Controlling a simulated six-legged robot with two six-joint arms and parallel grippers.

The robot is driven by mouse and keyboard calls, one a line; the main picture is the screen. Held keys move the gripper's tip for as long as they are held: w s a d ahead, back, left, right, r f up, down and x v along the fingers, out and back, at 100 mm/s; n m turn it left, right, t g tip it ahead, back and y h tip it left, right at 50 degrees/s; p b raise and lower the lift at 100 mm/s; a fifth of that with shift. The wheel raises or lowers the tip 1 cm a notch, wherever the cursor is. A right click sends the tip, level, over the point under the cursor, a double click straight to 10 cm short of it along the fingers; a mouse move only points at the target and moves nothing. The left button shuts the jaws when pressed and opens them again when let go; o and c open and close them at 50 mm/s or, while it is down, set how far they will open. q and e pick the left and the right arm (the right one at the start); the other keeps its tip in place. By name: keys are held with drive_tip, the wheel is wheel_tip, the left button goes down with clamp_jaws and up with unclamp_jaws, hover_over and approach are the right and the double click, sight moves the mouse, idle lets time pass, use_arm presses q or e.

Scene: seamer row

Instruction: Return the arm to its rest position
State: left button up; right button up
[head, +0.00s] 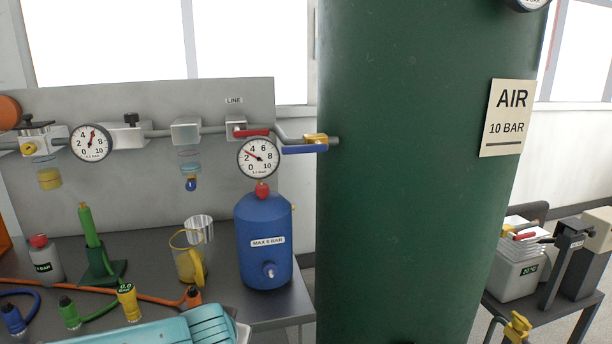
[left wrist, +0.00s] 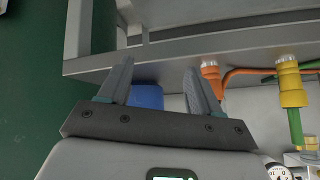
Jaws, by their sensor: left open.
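My left gripper (left wrist: 158,72) shows in the left wrist view. Its two grey fingers stand well apart with nothing held between them. A grey bench edge lies beyond the fingertips, and part of a blue surface (left wrist: 146,96) shows between the fingers. I cannot tell how far off these are. Neither gripper shows in the head view, and my right gripper is in no view.
A green air tank (head: 420,180) stands right of the bench. The bench holds a blue tank (head: 264,225), a clear jug (head: 186,262) and hoses with fittings (head: 128,300). A gauge panel (head: 230,185) stands behind. A grey container (head: 518,270) stands right.

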use_arm(q)
drive_tip(key=s+d+f+g+h, duration=0.25)
drive_tip(key=s+f, duration=0.45)
drive_tip(key=f, duration=0.5)
drive_tip(key=s+d+f+g+h, duration=0.2)
drive_tip(key=s+f+g, duration=0.2)
drive_tip(key=s+f, duration=0.55)
drive_tip(key=s+a+f+n+g, duration=0.2)
drive_tip(key=s+f+n, duration=0.2)
drive_tip(key=s+f, duration=0.8)
wheel_tip(320, 180, up, 12)
drive_tip(key=w+p, duration=0.1)
drive_tip(key=p, duration=1.2)
drive_tip(key=shift+d+r, duration=0.15)
drive_tip(key=shift+r, duration=0.05)
drive_tip(key=shift+w+t+h, duration=0.1)
drive_tip(key=shift+t+h, duration=0.15)
